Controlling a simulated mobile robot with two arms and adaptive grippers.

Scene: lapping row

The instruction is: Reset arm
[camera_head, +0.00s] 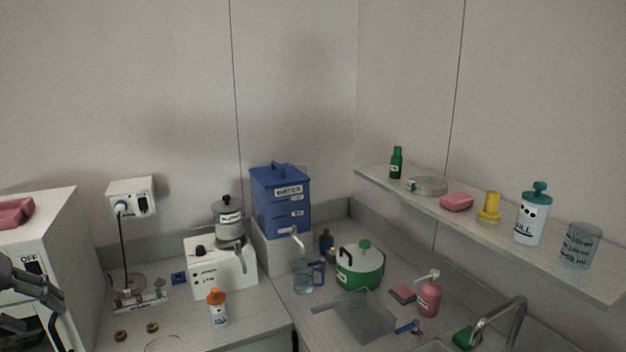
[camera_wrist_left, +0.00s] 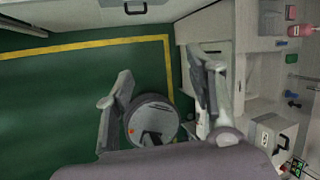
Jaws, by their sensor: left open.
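My left gripper (camera_head: 34,296) comes in at the left edge of the head view, in front of the white cabinet with the OFF label. In the left wrist view my left gripper (camera_wrist_left: 165,88) has its two fingers spread apart, with nothing between them in its grasp. Green floor with a yellow line shows beyond the fingers. My right gripper is in neither view.
The white cabinet (camera_head: 58,225) stands at the left, a pink block (camera_head: 15,213) on top. A wall shelf (camera_head: 470,222) carries several items.

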